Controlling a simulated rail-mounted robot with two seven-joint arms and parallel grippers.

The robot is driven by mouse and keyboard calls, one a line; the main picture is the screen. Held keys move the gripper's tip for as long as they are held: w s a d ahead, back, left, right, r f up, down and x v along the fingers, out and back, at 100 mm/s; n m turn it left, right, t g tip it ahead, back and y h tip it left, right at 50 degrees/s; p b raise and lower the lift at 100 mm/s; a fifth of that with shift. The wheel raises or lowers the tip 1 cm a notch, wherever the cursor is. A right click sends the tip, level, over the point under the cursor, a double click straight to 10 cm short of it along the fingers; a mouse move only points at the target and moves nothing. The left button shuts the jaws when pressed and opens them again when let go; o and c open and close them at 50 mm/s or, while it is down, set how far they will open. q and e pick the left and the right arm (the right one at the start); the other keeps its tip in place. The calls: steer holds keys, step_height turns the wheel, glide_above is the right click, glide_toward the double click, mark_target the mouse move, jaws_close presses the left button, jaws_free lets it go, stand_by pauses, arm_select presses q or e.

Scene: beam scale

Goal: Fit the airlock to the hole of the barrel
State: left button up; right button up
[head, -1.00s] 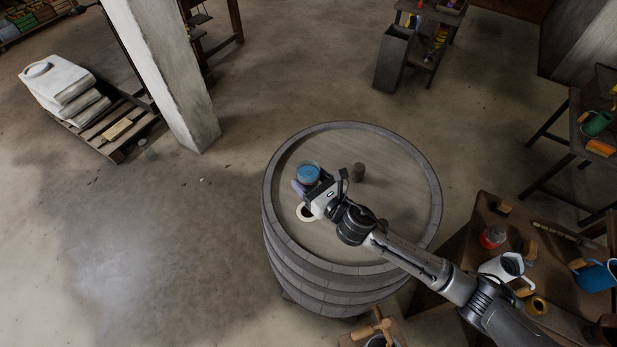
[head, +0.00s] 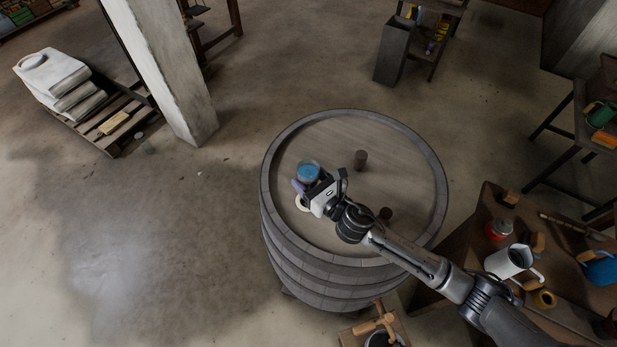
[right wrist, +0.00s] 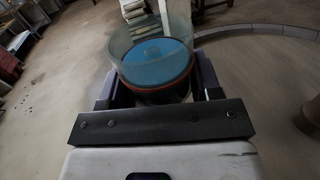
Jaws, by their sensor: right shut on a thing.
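The barrel (head: 335,135) stands upright in the middle of the head view, its round top facing up. Its hole has a pale ring (head: 302,203), partly hidden by my right gripper (head: 308,186). That gripper is shut on the airlock (head: 308,171), a clear cup with blue inside. In the right wrist view the airlock (right wrist: 152,55) sits upright between the fingers, with a reddish band around its lower part. The airlock appears over the barrel top near the ring; its lower end is hidden, so I cannot tell whether it touches. My left gripper is not in view.
Two dark stubs, one behind (head: 360,160) and one to the right (head: 385,213), stand on the barrel top. A workbench with a white jug (head: 508,262) and a red jar (head: 498,229) is at the right. Open floor lies left of the barrel.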

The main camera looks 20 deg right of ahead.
steer(key=shift+f, duration=0.2)
steer(key=shift+f+b, duration=0.7)
steer(key=shift+f+b, duration=0.85)
steer(key=shift+f, duration=0.25)
steer(key=shift+f, duration=0.25)
steer(key=o, duration=1.1)
steer(key=shift+s, duration=0.1)
